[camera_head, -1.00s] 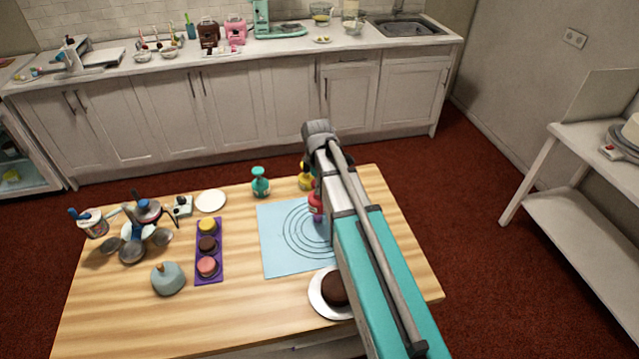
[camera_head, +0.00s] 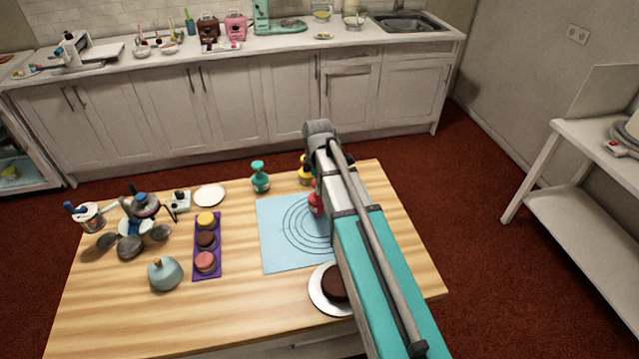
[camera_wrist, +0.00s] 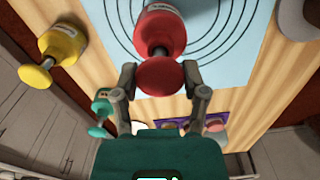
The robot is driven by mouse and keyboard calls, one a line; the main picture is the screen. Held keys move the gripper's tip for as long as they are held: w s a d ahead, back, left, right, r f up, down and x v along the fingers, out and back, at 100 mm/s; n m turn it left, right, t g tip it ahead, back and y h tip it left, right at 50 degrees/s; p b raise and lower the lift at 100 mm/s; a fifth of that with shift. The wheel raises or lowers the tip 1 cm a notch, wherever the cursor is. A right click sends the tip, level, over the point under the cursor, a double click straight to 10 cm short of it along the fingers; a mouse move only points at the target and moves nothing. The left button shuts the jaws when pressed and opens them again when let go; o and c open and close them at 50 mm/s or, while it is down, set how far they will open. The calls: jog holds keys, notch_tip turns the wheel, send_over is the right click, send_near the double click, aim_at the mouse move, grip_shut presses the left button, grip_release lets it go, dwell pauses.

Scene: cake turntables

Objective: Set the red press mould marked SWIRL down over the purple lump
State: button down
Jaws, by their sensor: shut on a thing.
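The red press mould (camera_head: 315,205) is at the right part of the blue mat, beside my arm. In the wrist view the red mould (camera_wrist: 160,32) shows its wide body and round knob. My gripper (camera_wrist: 160,73) is shut on the knob, one finger on each side. I see no purple lump now; the mould and my arm cover that spot. I cannot tell whether the mould's rim touches the mat (camera_head: 272,248). The label on the mould is too small to read.
A teal mould (camera_head: 260,182) and a yellow mould (camera_head: 304,174) stand behind the mat. A white plate (camera_head: 318,300) with a dark cake is in front. A purple tray (camera_head: 207,262) with several round cakes lies left.

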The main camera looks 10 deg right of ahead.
jog(key=shift+f+b, duration=1.95)
jog(key=shift+c, duration=0.2)
grip_release()
jog(key=shift+o, duration=0.2)
jog(key=shift+r, duration=0.15)
jog(key=shift+r+p, duration=3.45)
jog(key=shift+p, duration=0.1)
